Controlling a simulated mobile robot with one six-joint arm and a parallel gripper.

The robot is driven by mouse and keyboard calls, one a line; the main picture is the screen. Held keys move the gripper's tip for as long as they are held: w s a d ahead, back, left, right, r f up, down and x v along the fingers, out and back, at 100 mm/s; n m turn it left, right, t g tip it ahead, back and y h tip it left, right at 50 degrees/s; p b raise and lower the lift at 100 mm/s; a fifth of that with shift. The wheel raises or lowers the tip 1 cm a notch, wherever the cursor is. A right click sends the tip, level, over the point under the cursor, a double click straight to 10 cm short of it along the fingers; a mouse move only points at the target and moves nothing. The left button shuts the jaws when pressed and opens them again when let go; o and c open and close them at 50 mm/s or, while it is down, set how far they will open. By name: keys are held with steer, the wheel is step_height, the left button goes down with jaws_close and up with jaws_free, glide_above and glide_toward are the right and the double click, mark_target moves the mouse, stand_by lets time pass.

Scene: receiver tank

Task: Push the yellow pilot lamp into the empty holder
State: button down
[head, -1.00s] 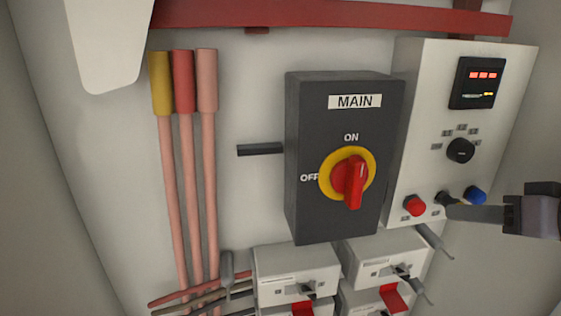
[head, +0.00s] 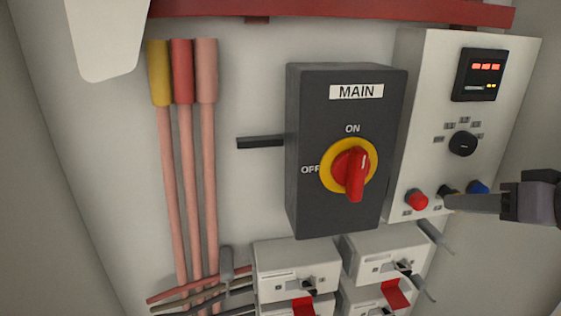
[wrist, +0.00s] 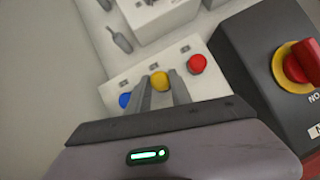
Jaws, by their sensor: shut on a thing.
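The yellow pilot lamp (wrist: 160,79) shows in the wrist view between my two fingertips, in line with the middle position between the red lamp and the blue lamp. My gripper (wrist: 162,88) is shut on it. In the head view my gripper (head: 450,202) reaches in from the right, its tip at the control panel's lower edge. There the yellow lamp is hidden by the fingers. The dark middle holder (head: 446,190) partly shows just above the fingertip. How deep the lamp sits in the holder cannot be told.
The red lamp (head: 416,200) and blue lamp (head: 478,188) sit close on either side of my fingers. The grey main switch box (head: 300,150) with its red knob stands to the left. Breakers (head: 385,243) with grey cable ends lie below.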

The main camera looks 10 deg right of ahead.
steer(key=shift+w+a, duration=0.1)
steer(key=shift+w, duration=0.65)
steer(key=c, duration=1.1)
jaws_free()
steer(key=shift+w, duration=0.1)
